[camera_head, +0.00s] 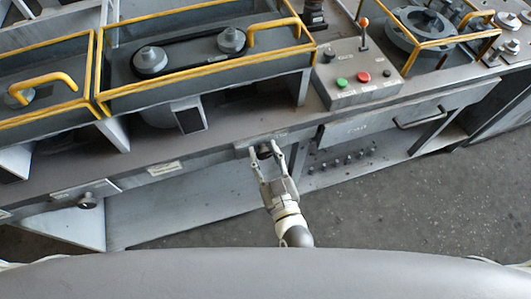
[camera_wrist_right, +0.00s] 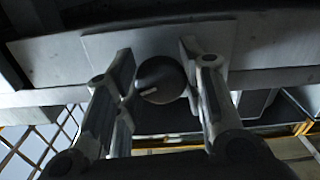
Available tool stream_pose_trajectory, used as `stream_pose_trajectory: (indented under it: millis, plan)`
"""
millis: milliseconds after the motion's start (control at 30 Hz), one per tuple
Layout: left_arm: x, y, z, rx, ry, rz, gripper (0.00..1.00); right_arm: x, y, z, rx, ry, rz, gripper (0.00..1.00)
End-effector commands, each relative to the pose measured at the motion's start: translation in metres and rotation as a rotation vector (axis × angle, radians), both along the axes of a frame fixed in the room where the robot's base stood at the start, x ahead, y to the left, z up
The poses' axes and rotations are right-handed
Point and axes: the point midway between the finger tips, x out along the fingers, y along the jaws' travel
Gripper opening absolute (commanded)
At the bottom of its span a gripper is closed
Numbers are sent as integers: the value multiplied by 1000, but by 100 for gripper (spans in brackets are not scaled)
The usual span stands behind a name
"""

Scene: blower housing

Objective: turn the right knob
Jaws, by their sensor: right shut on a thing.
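The right knob (camera_head: 264,151) is a small dark round knob on a light plate on the front edge of the bench. In the right wrist view the knob (camera_wrist_right: 160,80) shows a pale pointer mark directed to the lower left. My right gripper (camera_head: 266,161) has its two fingers on either side of the knob and is shut on it. In the wrist view the gripper (camera_wrist_right: 158,88) frames the knob, and the exact finger contact is hard to see. My left gripper is not in view.
A second knob (camera_head: 88,200) is on the bench front at the left. A control box (camera_head: 357,78) with green and red buttons stands on the bench. A drawer handle (camera_head: 419,117) sticks out to the right. Yellow-railed housings (camera_head: 205,60) stand behind. The floor (camera_head: 400,205) in front is clear.

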Motion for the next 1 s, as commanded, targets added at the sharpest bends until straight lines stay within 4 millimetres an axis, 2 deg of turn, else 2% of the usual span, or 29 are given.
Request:
stream_pose_trajectory:
  millis: [500, 1000]
  plan:
    - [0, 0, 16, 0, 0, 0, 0, 0, 1, 1, 359, 117, 1, 13]
    - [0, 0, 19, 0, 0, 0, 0, 0, 2, 0, 485, 157, 0, 13]
